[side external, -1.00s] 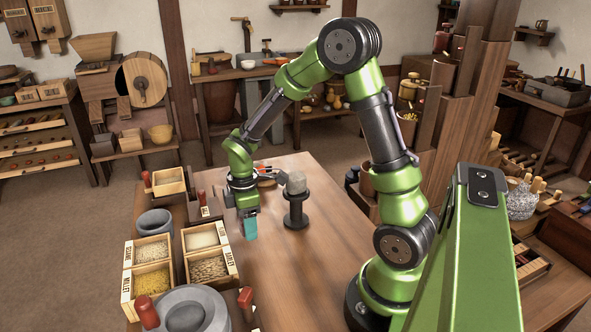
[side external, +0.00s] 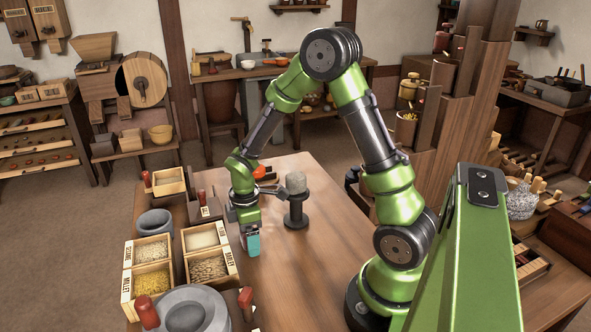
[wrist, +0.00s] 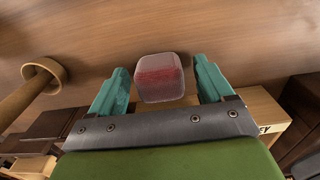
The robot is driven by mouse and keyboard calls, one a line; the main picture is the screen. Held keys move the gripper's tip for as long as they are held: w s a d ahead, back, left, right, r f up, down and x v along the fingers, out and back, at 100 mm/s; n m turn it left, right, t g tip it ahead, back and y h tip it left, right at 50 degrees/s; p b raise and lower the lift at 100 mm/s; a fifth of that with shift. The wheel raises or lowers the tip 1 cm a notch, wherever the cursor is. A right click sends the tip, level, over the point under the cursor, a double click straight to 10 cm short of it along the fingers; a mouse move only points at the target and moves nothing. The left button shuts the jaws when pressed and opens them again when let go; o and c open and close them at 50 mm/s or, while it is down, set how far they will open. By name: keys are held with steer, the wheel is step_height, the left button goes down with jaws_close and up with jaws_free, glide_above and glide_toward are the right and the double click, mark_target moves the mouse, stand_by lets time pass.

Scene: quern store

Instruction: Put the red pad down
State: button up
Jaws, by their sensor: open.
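My gripper (side external: 252,246) has teal fingers and points down low over the table, just right of the grain boxes in the side view. In the wrist view my gripper (wrist: 165,80) is open, one finger on each side of the red pad (wrist: 158,76). The pad is a rounded block, dull red across the middle with paler greyish edges. A narrow gap shows between it and the right finger; the left finger is very close to it. I cannot tell whether the pad rests on the table. In the side view I cannot make the pad out.
A dark stand (side external: 296,212) with a grey stone (side external: 296,182) stands right of my gripper. Grain boxes (side external: 208,237), a grey mortar (side external: 154,223) and a large stone bowl (side external: 190,312) lie to the left. Bare table (side external: 305,270) extends to the front right.

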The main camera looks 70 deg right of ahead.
steer(key=shift+r, duration=0.1)
step_height(320, 180, up, 12)
steer(key=s+a+r+m+t+y, duration=0.2)
steer(key=s+a+r+m+t, duration=0.5)
steer(key=s+a+r+m, duration=0.2)
step_height(320, 180, up, 3)
steer(key=s+m, duration=0.2)
steer(key=m, duration=0.2)
steer(key=shift+s+a+f, duration=0.15)
steer(key=shift+s, duration=0.1)
stand_by(0.8)
